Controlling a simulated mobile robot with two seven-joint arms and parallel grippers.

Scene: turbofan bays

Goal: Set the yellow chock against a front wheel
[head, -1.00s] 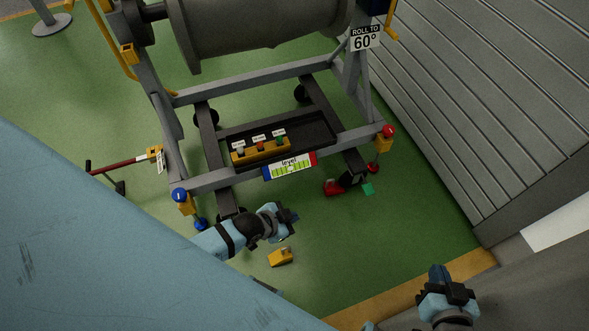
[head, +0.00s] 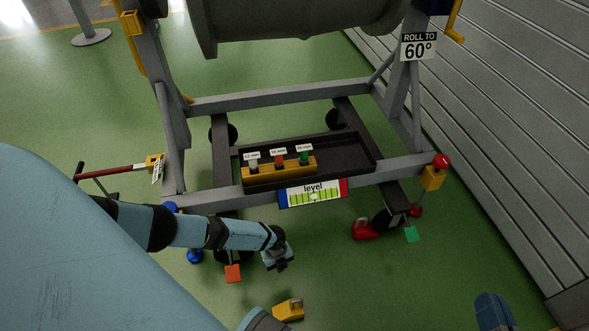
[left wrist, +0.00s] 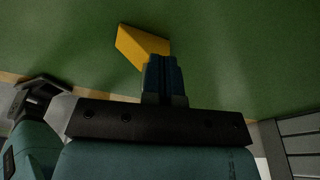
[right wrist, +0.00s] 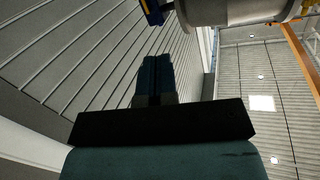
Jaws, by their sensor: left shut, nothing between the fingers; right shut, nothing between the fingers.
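The yellow chock (head: 287,313) lies on the green floor in front of the stand, at the bottom of the head view. It also shows beyond my left fingertips in the left wrist view (left wrist: 140,45), its lower part hidden by them. My left gripper (head: 278,262) is shut and empty, behind the chock and apart from it. The left front wheel (head: 235,254) is mostly hidden by my left arm. The right front wheel (head: 384,219) has a red wedge (head: 364,230) beside it.
The grey stand (head: 290,103) carries a tray (head: 352,151) and a level sign (head: 313,192). An orange square (head: 233,273) and a green square (head: 411,234) lie near the front wheels. A slatted wall (head: 490,130) bounds the right.

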